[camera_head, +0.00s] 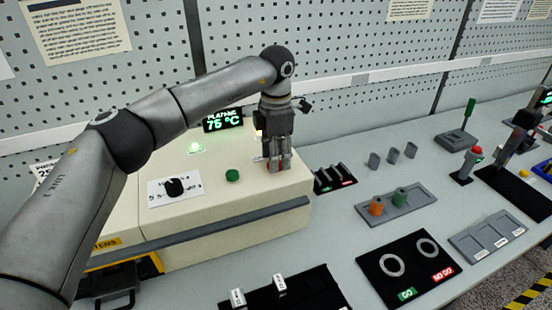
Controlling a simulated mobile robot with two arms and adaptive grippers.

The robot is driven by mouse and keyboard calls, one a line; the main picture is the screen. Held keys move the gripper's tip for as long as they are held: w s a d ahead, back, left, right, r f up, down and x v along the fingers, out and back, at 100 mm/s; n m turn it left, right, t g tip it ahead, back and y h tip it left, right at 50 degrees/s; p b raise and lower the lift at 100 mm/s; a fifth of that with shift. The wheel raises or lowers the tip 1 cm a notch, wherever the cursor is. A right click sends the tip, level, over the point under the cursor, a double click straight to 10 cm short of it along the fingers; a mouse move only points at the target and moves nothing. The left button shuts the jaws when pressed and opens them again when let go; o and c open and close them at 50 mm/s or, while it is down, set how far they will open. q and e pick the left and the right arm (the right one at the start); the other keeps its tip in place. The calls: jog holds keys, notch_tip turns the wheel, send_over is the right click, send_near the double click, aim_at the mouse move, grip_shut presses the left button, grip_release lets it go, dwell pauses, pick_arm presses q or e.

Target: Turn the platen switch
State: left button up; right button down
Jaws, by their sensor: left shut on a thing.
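The cream machine box (250,215) stands on the left of the bench. Its lit display (223,120) reads 75 °C under a word that looks like PLATENS. My left gripper (276,165) points down at the right of the box top and is shut on a small red switch (275,169), mostly hidden by the fingers. I cannot read a label there, nor tell which way the switch is turned. A green button (232,174) and a black dial knob (175,187) on a white scale sit to its left. My right gripper is not in view.
A green light (194,148) glows on the box top. To the right are a grey tray (405,214) with orange and green pieces, a black GO/NO GO board (412,265) with rings, and a grey labelled tray (485,238). A perforated wall (370,60) stands behind.

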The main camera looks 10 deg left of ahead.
pick_arm(q)
jog(key=n+b, duration=0.1)
jog(key=n, duration=0.4)
jog(key=shift+w+b, duration=0.1)
jog(key=shift+b, duration=0.2)
jog(key=shift+r+n+b, duration=0.1)
jog(key=shift+n+b, duration=0.2)
jog(key=shift+n, duration=1)
jog(key=o, duration=1)
notch_tip(320, 180, up, 12)
jog(key=shift+f, duration=0.1)
